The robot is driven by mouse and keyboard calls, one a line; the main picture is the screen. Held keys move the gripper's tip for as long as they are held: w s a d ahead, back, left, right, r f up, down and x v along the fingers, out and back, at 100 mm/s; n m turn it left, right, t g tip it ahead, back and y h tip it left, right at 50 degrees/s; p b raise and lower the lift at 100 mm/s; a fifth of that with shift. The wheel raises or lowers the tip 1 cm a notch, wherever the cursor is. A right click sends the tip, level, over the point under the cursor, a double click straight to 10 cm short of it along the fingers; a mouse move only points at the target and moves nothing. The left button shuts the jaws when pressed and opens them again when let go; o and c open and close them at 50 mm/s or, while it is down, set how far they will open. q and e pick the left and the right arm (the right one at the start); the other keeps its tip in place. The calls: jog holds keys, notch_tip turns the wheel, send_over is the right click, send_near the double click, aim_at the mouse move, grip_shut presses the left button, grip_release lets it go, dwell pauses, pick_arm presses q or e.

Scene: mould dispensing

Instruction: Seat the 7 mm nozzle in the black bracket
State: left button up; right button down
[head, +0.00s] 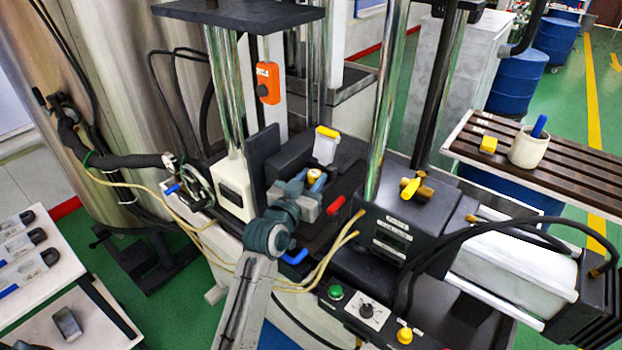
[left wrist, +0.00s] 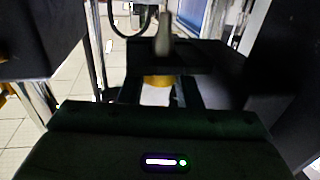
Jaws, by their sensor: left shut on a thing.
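My left gripper (head: 306,192) is shut on a small piece with a brass-yellow top and a pale body, likely the nozzle (head: 315,176). The nozzle also shows in the left wrist view (left wrist: 157,82), between the two fingers (left wrist: 158,95). Its size marking cannot be read. The gripper is among the black parts of the machine, in front of a black block (head: 290,152) that looks like the bracket. The fingers and wrist hide the nozzle's lower end, so I cannot tell whether it touches the bracket. My right gripper is not in view.
A white piece with a yellow top (head: 326,146) stands just behind the gripper. Chrome columns (head: 382,100) rise on both sides. A red handle (head: 336,205) and pale hoses (head: 335,250) are close by. A white trolley (head: 80,320) at left holds several labelled parts.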

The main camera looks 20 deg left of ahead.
pick_arm(q)
jog(key=o, duration=1.1)
jog(key=shift+c, duration=0.2)
jog(key=shift+s+f+b, duration=0.1)
jog(key=shift+s+b, duration=0.2)
jog(key=shift+s, duration=0.2)
jog(key=s+a+b, duration=0.1)
jog(key=s+b, duration=0.2)
jog(key=s, duration=0.6)
jog(key=shift+s+a, duration=0.3)
jog(key=shift+s, duration=0.1)
